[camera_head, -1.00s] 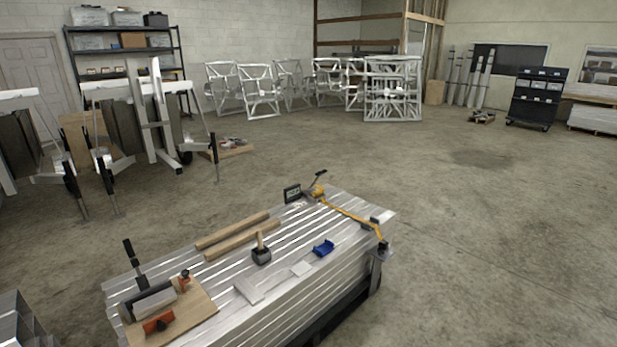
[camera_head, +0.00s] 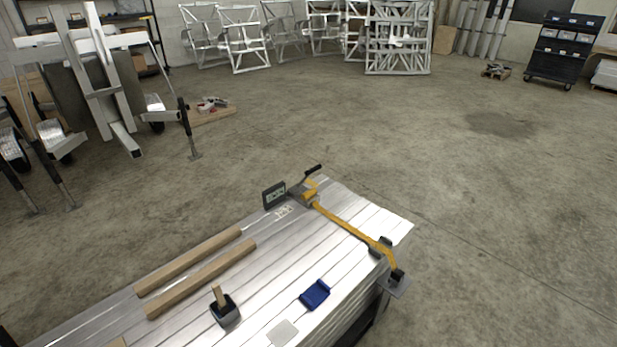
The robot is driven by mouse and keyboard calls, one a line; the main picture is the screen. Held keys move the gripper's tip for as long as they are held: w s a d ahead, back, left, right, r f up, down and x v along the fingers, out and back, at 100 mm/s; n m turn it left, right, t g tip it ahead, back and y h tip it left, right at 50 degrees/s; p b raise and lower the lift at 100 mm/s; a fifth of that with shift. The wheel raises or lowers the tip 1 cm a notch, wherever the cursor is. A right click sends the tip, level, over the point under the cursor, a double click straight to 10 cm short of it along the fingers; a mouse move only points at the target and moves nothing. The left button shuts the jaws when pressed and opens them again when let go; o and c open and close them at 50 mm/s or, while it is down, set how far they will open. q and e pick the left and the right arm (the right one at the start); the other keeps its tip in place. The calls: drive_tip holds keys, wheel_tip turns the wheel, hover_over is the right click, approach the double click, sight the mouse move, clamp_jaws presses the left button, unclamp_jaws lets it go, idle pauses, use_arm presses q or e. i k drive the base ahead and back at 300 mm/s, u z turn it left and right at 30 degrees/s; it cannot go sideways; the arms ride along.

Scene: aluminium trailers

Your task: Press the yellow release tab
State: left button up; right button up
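A yellow ratchet device (camera_head: 308,191) with a black handle sits at the far end of the stack of aluminium planks (camera_head: 372,213). A yellow strap or bar (camera_head: 345,226) runs from it along the right edge of the stack to a dark fitting (camera_head: 381,246) and a grey end plate (camera_head: 396,284) at the corner. A separate release tab is too small to tell apart on the yellow device. Neither of my grippers shows in the head view.
On the stack lie two wooden bars (camera_head: 200,279), a black block with a wooden handle (camera_head: 225,308), a blue object (camera_head: 315,294) and a pale pad (camera_head: 282,332). A small dark display (camera_head: 274,195) stands beside the yellow device. The concrete floor (camera_head: 480,200) to the right is clear.

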sight(307, 180)
drive_tip(key=z, duration=1.75)
drive_tip(key=i, duration=4.45)
drive_tip(key=u, duration=2.6)
drive_tip(key=i, duration=0.3)
drive_tip(key=z, duration=0.15)
